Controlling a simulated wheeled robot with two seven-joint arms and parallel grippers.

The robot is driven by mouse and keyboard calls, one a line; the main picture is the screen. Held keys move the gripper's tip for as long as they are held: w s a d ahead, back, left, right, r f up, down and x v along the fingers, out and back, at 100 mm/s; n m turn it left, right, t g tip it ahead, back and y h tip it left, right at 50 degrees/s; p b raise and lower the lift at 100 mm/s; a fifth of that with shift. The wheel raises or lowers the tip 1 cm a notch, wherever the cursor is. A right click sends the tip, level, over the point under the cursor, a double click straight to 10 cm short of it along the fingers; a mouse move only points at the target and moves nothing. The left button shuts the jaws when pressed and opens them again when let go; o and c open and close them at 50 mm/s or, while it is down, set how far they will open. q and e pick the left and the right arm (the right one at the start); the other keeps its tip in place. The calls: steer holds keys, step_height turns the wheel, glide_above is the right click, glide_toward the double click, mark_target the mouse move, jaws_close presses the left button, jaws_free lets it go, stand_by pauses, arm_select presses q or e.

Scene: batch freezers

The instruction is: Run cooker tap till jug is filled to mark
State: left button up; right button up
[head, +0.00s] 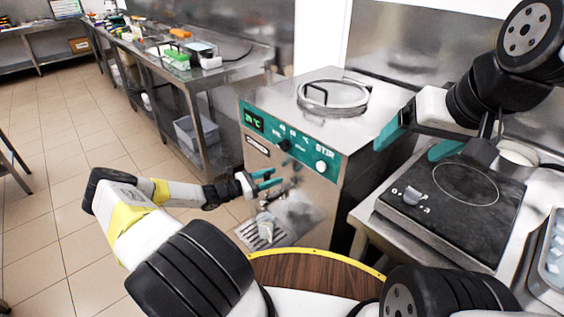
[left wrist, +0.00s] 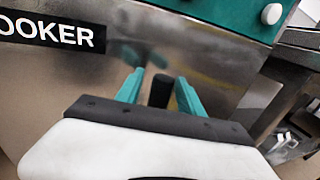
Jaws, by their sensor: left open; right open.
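The cooker (head: 322,205) is a steel machine with a green control panel and a round lid. In the left wrist view its front (left wrist: 215,75) fills the background. My left gripper (head: 272,180) is open at the cooker's front. In the left wrist view, a dark upright piece, which looks like the tap handle (left wrist: 160,90), stands between its teal fingers; contact cannot be told. A small clear jug (head: 264,227) stands below the gripper over the drip grate. Its mark and fill level are too small to read.
A black hotplate (head: 455,205) is on the steel counter at right, with a metal pot (head: 517,157) behind it. A brown round surface with a yellow rim (head: 315,275) lies in front. A long steel bench (head: 225,75) with items runs at back left; the tiled floor at left is clear.

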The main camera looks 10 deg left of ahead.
arm_select(q)
steer(key=shift+w+d, duration=0.35)
steer(key=shift+d, duration=0.05)
steer(key=shift+c, duration=0.5)
jaws_close()
steer(key=shift+a, duration=0.1)
stand_by(0.6)
